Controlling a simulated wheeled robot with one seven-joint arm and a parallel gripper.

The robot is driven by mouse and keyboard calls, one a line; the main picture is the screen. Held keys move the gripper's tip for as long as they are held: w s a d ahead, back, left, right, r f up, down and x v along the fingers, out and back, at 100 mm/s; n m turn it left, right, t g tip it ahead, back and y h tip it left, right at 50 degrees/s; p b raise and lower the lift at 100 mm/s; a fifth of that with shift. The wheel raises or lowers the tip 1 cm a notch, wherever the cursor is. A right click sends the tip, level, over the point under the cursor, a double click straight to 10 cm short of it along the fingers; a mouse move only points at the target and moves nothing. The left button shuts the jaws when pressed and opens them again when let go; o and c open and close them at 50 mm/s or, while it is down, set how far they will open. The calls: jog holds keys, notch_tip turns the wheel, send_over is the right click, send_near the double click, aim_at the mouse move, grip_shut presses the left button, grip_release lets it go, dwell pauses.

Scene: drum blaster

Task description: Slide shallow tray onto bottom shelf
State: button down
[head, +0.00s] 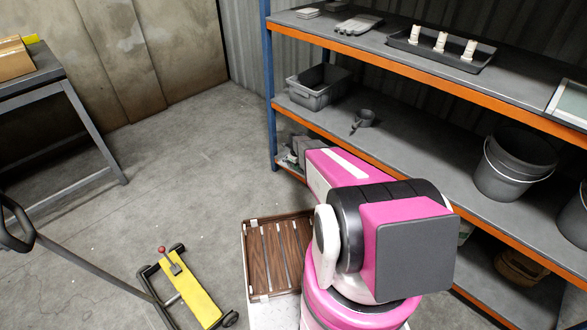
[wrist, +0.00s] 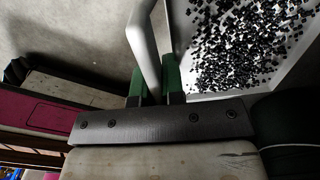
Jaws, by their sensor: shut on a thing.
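In the wrist view, the shallow tray (wrist: 288,76) looks white or pale grey and holds many small black pieces. Only part of it shows, at the upper right. My gripper (wrist: 155,80) has two green fingers, shut on a pale, curved bar, which seems to be the tray's edge or handle. In the head view my pink arm hides the gripper and the tray. The bottom shelf (head: 489,285) is the lowest level of the orange-edged rack at the right. Much of it is hidden behind my arm.
The middle shelf holds a grey bin (head: 318,96), a scoop (head: 364,118) and a bucket (head: 513,165). A basket (head: 520,268) stands low at right. A yellow-framed wheeled item (head: 197,298) and a table (head: 60,70) are left.

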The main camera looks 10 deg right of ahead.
jog(key=shift+w+d+f, duration=0.5)
jog(key=shift+d+f, duration=0.05)
jog(key=shift+d, duration=0.15)
jog(key=shift+w+d+f, duration=0.45)
jog(key=shift+d+f, duration=0.1)
jog(key=shift+d, duration=0.15)
jog(key=c, duration=1.1)
grip_release()
jog(key=shift+f, duration=0.1)
jog(key=shift+c, duration=0.2)
jog(key=s+a+r, duration=0.5)
jog(key=a+r, duration=0.6)
jog(key=s+d+r+n, duration=0.2)
jog(key=s+r+n, duration=2.1)
jog(key=s+n, duration=0.2)
jog(key=n, duration=0.2)
jog(key=shift+d+r+n, duration=0.2)
jog(key=shift+d+n, duration=0.1)
